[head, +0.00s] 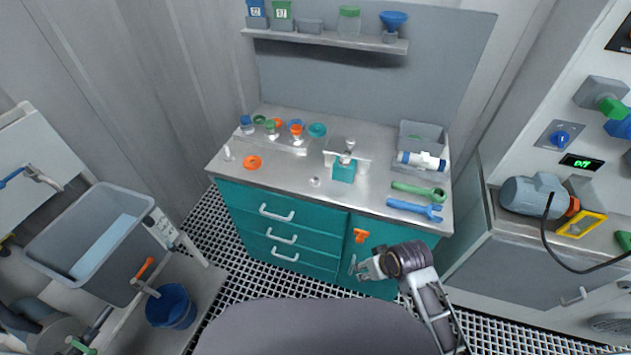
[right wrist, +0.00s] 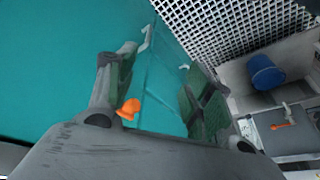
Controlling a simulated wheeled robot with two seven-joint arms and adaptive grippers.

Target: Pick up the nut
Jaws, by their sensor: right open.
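I cannot tell for sure which thing is the nut. An orange ring-shaped piece (head: 252,162) lies flat on the left part of the steel worktop (head: 222,166), and a small silver piece (head: 314,181) sits near the front edge. My right gripper (head: 364,268) is open and empty, low in front of the teal cabinet, below the worktop and apart from both pieces. My left gripper is not in view.
Several coloured rings and caps (head: 317,130) stand at the back left of the worktop. A teal block in a stand (head: 343,171), a grey bin (head: 423,135), a green wrench (head: 418,190) and a blue wrench (head: 414,208) are further right. An orange handle (head: 361,236) sticks out from the cabinet.

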